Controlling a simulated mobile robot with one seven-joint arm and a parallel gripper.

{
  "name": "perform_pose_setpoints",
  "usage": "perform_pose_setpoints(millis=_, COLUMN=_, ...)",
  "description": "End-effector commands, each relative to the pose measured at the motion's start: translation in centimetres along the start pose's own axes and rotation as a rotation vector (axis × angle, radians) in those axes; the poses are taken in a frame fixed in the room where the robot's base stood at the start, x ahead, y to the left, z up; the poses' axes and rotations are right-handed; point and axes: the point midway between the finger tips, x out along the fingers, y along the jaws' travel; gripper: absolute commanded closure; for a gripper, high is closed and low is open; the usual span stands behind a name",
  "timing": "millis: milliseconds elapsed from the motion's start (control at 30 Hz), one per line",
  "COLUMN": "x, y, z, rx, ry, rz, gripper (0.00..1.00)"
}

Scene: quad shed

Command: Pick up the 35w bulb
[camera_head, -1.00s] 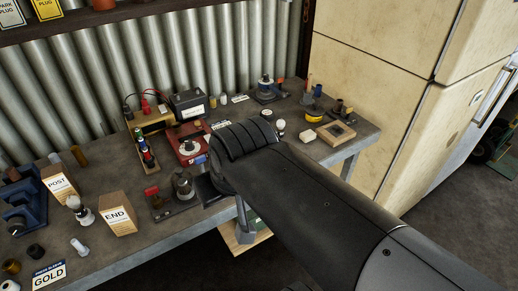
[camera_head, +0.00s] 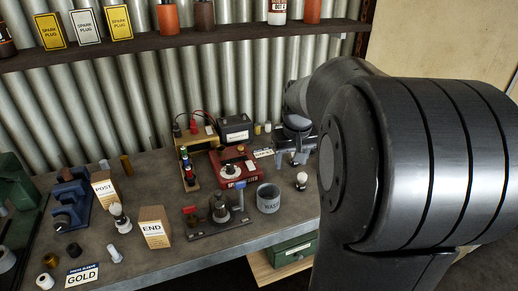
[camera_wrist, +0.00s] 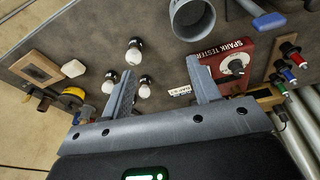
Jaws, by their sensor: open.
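Three small bulbs with white globes and dark bases are grouped in the wrist view: an upper one (camera_wrist: 134,55), a left one (camera_wrist: 110,84) and a right one (camera_wrist: 145,88). I cannot read a wattage on any of them. One bulb also shows in the head view (camera_head: 302,179), right of the grey cup. Another bulb (camera_head: 118,216) stands at the left by the POST box. My gripper (camera_wrist: 160,70) is open and empty above the bench. Its left finger overlaps the view beside the right bulb. My arm hides the bench's right end in the head view.
A grey cup (camera_head: 268,199), a red spark tester (camera_head: 236,170) and a black battery box (camera_head: 235,130) stand nearby. A small white label (camera_wrist: 180,91) lies between the fingers in the wrist view. A wooden tray (camera_wrist: 37,67) and a yellow item (camera_wrist: 73,94) are at the left.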

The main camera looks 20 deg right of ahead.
Motion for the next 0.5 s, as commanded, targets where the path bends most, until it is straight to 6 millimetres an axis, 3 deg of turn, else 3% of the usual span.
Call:
perform_pose_setpoints(millis=33, x=1.2, y=1.4, z=-0.8, rx=0.015, ry=-0.019, rz=-0.004, gripper=0.44)
perform_pose_setpoints(millis=200, x=4.0, y=4.8, z=-2.5, rx=0.036, ry=-0.053, rz=-0.015, gripper=0.44)
perform_pose_setpoints(millis=500, x=7.0, y=6.4, z=-3.1, rx=0.047, ry=-0.07, rz=-0.023, gripper=0.44)
